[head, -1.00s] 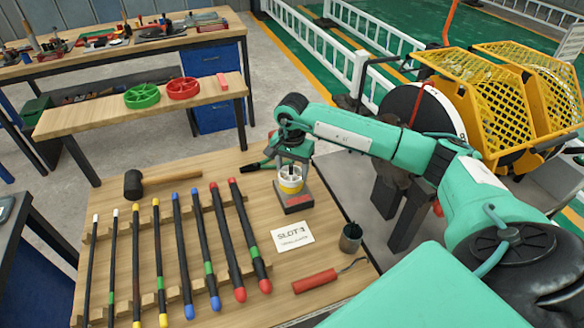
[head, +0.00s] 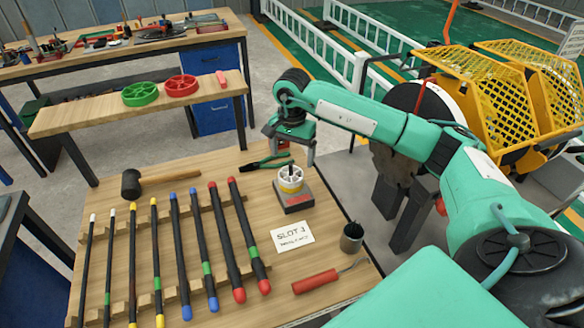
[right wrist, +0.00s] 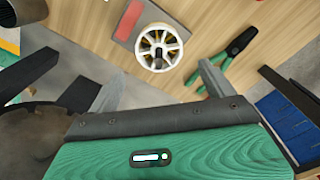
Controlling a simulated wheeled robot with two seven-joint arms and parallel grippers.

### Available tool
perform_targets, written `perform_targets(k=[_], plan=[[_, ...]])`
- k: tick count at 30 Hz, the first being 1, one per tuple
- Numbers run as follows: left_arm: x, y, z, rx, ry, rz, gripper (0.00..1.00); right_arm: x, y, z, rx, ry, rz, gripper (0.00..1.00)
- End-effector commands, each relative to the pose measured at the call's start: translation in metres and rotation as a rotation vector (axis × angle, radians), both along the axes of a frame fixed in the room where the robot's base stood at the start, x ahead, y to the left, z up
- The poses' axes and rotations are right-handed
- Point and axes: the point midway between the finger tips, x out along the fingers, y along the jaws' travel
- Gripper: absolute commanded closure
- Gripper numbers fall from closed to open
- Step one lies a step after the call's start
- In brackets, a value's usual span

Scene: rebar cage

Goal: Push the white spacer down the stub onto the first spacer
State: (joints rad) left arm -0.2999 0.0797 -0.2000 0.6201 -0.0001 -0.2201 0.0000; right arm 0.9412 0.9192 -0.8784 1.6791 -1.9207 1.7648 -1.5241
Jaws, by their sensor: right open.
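The white spacer (head: 291,174), a spoked wheel, sits on the short upright stub. A yellow ring, the first spacer (head: 291,187), is directly below it, and I see no clear gap between them. The stub stands on a dark grey block (head: 299,204) with a red label. My right gripper (head: 292,151) is above and behind the stub, apart from it and empty. In the right wrist view the white spacer (right wrist: 153,48) lies beyond the spread fingertips (right wrist: 158,82), and the stub end shows at its hub. My left gripper is not in view.
Green-handled pliers (head: 264,164) lie just behind the stub block. A hammer (head: 132,183) and racked rods (head: 178,245) lie to the left. Bare table lies between the rods and block.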

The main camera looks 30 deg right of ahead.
Motion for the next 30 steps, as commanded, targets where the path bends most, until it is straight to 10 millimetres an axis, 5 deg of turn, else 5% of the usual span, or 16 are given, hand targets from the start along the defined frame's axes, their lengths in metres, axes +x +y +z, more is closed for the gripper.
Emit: perform_targets(k=[6,12,30], plan=[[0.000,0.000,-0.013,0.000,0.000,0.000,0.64,0.001,0.000,0.047,0.000,-0.004,0.000,0.15],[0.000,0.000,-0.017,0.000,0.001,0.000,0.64,0.001,0.000,0.073,0.000,-0.001,0.000,0.15],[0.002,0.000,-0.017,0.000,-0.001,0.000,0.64,0.000,0.000,0.080,-0.001,0.001,0.000,0.15]])
